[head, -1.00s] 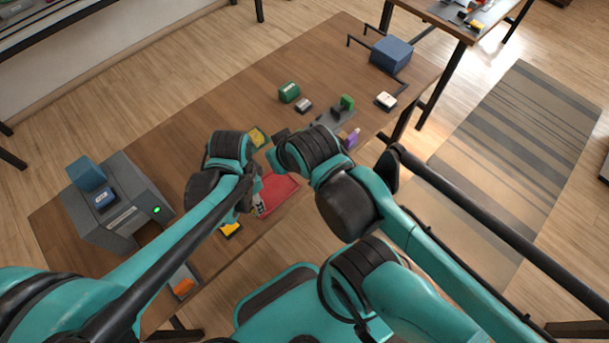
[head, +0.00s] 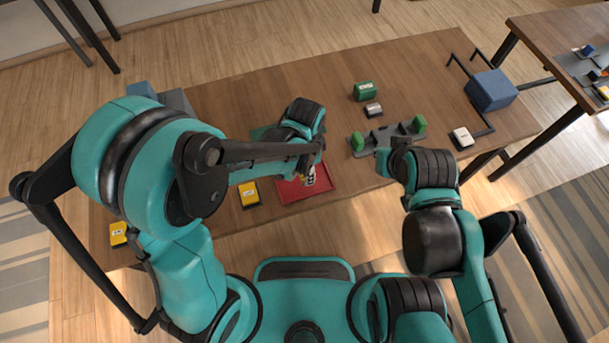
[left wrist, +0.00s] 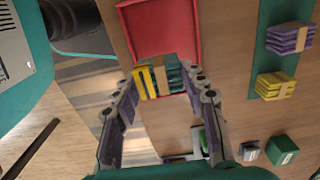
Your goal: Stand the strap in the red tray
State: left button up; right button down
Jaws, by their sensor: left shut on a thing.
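The strap (left wrist: 160,78), a short yellow and dark green bundle with a tan band, sits between the fingertips of my left gripper (left wrist: 163,84) in the left wrist view. The fingers are shut on it. Beyond it is the red tray (left wrist: 135,22), with its near rim close to the strap in the picture; I cannot tell whether they touch. In the head view my left gripper (head: 310,175) is over the red tray (head: 288,196), and the strap is hidden. My right gripper (head: 383,160) is to the right of the tray; its fingers are too dark to read.
A grey fixture with green ends (head: 387,136) stands behind my right gripper. Yellow blocks (head: 249,194) and (head: 118,234) lie to the left. A green box (head: 363,91), a small grey block (head: 373,110) and a blue box (head: 491,90) stand farther back. Purple (left wrist: 290,37) and yellow (left wrist: 274,86) bundles lie on a green mat.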

aim_at(303, 175)
pick_arm(q)
jog(key=shift+w+a+f, duration=0.4)
jog(key=shift+w+f, duration=0.05)
jog(key=shift+w, duration=0.05)
jog(key=shift+f+b, duration=0.9)
jog(key=shift+f, duration=1.05)
jog(key=shift+f, duration=0.1)
jog(key=o, duration=1.3)
